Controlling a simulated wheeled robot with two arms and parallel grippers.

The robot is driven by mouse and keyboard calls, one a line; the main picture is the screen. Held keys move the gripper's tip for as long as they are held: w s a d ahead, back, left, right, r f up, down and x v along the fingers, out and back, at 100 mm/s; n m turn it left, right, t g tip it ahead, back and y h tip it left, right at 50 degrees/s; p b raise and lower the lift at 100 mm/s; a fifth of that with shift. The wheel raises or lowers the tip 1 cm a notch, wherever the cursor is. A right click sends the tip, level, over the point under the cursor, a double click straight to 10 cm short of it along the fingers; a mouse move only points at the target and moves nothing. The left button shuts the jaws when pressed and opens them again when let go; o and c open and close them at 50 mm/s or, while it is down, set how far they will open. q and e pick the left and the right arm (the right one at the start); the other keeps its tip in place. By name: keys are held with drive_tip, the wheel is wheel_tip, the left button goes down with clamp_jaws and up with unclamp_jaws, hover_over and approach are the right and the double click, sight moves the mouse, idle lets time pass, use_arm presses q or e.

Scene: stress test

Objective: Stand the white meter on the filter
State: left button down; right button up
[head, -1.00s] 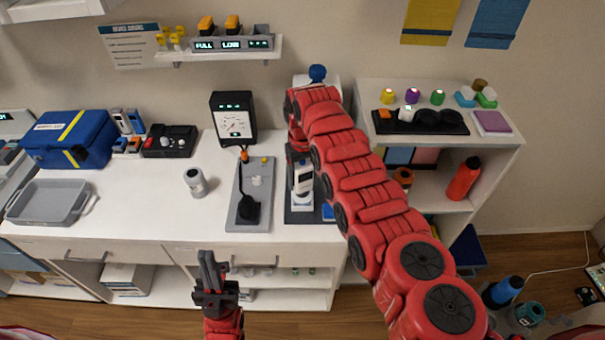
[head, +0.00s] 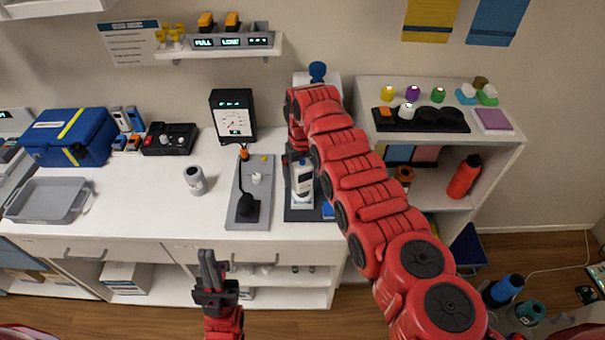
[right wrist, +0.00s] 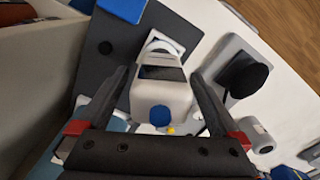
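The white meter (head: 302,178), a pale upright block with a dark screen, stands on a round white piece, likely the filter (head: 300,202), on a dark grey plate. In the right wrist view the meter (right wrist: 164,95) shows from above with a blue knob, and the white ring (right wrist: 160,47) shows at its far end. My right gripper (right wrist: 161,76) has one finger on each side of the meter, with narrow gaps visible. Whether the meter is fully seated is hard to see. My left gripper (head: 208,256) is empty in front of the counter; its fingers look close together.
A blue block (head: 328,211) lies close right of the meter.

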drive_tip(key=shift+r, duration=0.1)
drive_tip(key=shift+r, duration=0.3)
wheel_tip(320, 180, up, 8)
drive_tip(key=b, duration=0.3)
drive_tip(key=shift+r, duration=0.1)
wheel_tip(320, 180, up, 8)
drive_tip(key=p, duration=0.6)
drive_tip(key=shift+r, duration=0.25)
